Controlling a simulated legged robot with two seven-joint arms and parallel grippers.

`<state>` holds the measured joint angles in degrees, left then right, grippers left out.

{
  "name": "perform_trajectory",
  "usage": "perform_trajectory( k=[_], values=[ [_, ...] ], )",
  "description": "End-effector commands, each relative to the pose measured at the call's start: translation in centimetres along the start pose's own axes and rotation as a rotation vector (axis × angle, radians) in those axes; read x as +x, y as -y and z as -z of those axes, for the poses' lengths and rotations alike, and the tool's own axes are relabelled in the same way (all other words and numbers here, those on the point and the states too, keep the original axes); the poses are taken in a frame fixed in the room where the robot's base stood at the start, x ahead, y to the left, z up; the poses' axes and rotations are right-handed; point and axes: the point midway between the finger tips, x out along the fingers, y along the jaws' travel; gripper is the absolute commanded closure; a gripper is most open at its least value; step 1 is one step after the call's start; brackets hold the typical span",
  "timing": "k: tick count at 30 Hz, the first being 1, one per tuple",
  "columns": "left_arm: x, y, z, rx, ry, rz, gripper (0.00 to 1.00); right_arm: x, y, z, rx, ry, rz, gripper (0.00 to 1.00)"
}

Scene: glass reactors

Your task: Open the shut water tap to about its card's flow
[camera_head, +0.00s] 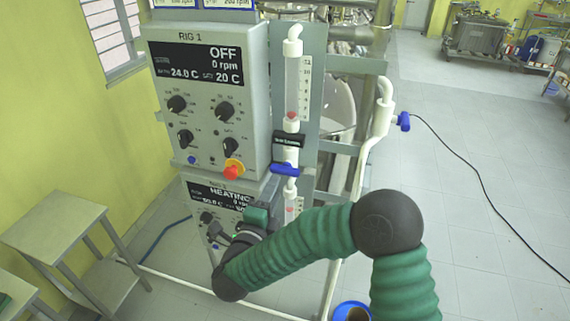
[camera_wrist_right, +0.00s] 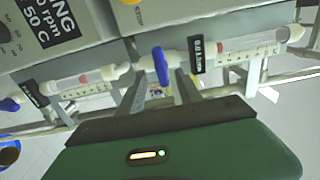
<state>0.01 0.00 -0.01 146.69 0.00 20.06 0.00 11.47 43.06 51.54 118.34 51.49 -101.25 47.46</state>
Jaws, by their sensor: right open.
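A blue tap handle (camera_head: 286,169) sits on the vertical flow line beside the upper control box and lies crosswise to the pipe. In the right wrist view the blue handle (camera_wrist_right: 160,66) also stands across the line. Above it in the head view is a clear flow tube (camera_head: 292,85) with a scale and a red float low in it. A black label (camera_head: 289,139) sits between them. My right gripper (camera_head: 228,234) is below and left of the handle in the head view. Its open fingers (camera_wrist_right: 161,88) show near the handle in the wrist view, with nothing held.
A second flow tube (camera_head: 291,205) is lower down, partly behind my arm. Another blue tap (camera_wrist_right: 8,104) is at the wrist view's left edge. A side pipe carries a blue valve (camera_head: 404,121). Upper cards (camera_head: 228,3) are cut off. Floor at right is mostly clear.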

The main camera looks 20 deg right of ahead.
Motion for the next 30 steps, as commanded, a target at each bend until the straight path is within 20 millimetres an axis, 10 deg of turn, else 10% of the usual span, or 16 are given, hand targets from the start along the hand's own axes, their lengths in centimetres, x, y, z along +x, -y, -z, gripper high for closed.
perform_trajectory(
  k=[9,21,30],
  values=[
    [-2.8,0.0,0.7,0.0,0.0,0.0,0.64,7.3,0.3,0.1,0.0,-0.002,-0.001,0.58],
    [-3.0,0.0,0.7,0.0,0.0,0.0,0.64,8.8,0.0,0.0,-0.003,0.002,0.001,0.58],
    [-3.0,0.0,0.7,0.0,0.0,0.0,0.64,8.8,0.0,0.0,-0.003,0.002,0.0,0.96]
  ],
)
